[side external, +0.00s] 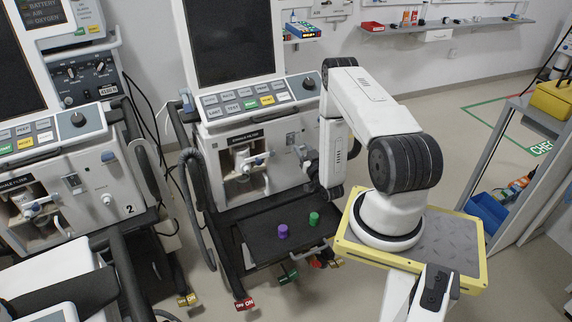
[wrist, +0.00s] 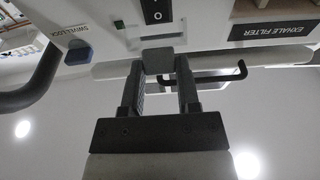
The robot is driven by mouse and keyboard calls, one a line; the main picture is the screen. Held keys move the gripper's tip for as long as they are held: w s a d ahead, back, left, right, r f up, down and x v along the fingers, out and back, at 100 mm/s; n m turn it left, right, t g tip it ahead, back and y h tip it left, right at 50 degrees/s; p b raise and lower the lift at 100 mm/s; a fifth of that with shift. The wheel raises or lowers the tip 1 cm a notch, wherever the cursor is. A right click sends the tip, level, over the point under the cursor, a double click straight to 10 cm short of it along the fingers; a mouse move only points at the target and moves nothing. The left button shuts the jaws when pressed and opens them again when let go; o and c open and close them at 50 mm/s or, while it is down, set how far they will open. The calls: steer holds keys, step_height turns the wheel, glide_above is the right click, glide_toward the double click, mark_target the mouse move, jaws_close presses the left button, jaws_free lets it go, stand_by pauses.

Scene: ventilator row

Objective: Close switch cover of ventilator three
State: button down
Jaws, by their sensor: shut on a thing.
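In the wrist view my gripper (wrist: 162,70) has its two fingers on either side of a small grey block, shut on it. The block appears to be the tab of the switch cover (wrist: 158,43), a pale flap reaching up toward the panel. Just above is the black rocker switch (wrist: 156,10), cut by the top edge and not visibly covered. In the side view my arm stands in front of the middle ventilator (side external: 262,168), whose number I cannot see.
A black hooked bar (wrist: 225,76) passes behind the fingers. A black tray (side external: 262,236) holds purple (side external: 283,231) and green (side external: 314,218) knobs. Ventilator 2 (side external: 70,190) stands left.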

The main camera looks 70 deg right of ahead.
steer(key=shift+c, duration=1.6)
jaws_free()
steer(key=shift+r, duration=0.15)
